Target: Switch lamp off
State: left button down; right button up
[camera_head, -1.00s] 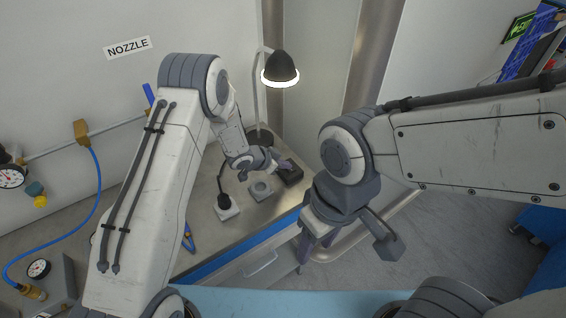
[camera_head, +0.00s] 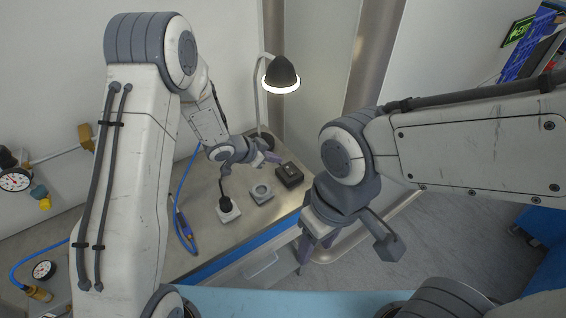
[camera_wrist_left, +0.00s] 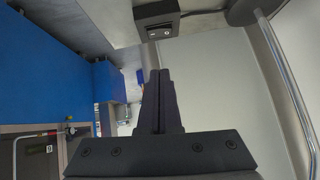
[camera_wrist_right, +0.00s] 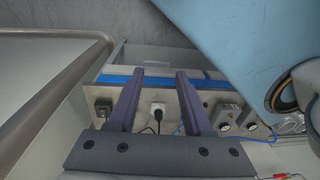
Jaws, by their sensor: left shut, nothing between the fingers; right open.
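The lamp (camera_head: 281,75) has a dark shade on a thin curved stand at the back of the bench, and it glows. A dark box with a small switch on top (camera_head: 290,174) sits on the bench below it. The box also shows at the top of the left wrist view (camera_wrist_left: 157,22).
A pale block with a round top (camera_head: 261,193) and a white block with a black plug and cable (camera_head: 228,213) stand left of the box. Gauges (camera_head: 14,181) and a blue hose lie farther left. Open floor (camera_head: 430,240) is at the right.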

pick_arm(q)
jog(key=shift+v, duration=1.5)
pick_arm(e)
jog(key=shift+f, duration=0.1)
